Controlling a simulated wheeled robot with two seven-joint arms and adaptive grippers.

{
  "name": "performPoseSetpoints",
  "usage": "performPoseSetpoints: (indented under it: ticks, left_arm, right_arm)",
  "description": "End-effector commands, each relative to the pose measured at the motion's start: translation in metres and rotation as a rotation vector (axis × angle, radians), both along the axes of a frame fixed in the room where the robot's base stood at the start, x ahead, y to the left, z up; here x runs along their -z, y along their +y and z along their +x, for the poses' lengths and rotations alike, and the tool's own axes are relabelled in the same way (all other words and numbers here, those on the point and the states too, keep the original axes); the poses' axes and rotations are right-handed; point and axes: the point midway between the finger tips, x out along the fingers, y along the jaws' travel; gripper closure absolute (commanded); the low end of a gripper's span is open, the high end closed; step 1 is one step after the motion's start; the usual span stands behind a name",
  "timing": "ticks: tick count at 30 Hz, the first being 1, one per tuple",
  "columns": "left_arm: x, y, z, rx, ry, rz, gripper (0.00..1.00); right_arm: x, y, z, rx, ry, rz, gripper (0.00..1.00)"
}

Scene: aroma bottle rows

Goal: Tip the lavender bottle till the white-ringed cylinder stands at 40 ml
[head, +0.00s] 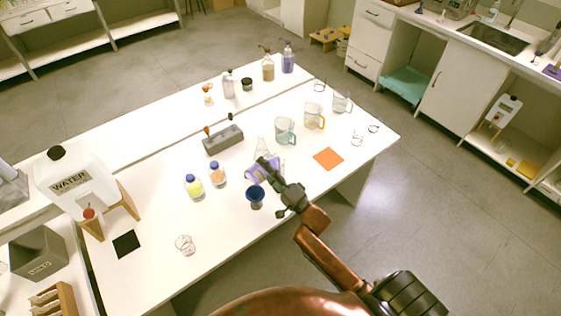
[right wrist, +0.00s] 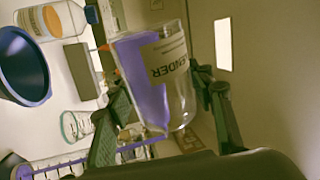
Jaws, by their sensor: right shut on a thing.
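My right gripper (head: 268,165) is shut on the lavender bottle (head: 256,176), which is clear with purple liquid. In the right wrist view the bottle (right wrist: 172,95) sits between the dark fingers (right wrist: 165,110); its label, partly reading "ENDER", is upside down and the purple liquid lies to one side, so it looks tilted. My left gripper is not in view.
A yellow bottle (head: 194,187) and an orange-labelled bottle (head: 217,174) stand left of the gripper. An orange mat (head: 328,159) lies right. The front left tabletop is mostly clear.

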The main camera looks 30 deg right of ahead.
Motion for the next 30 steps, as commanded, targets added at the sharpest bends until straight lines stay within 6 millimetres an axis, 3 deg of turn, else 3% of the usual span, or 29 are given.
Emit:
performPoseSetpoints:
  ticks: [30]
  left_arm:
    - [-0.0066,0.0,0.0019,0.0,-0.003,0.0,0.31]
  right_arm:
    - [-0.0021,0.0002,-0.0001,-0.001,0.0,0.021,0.88]
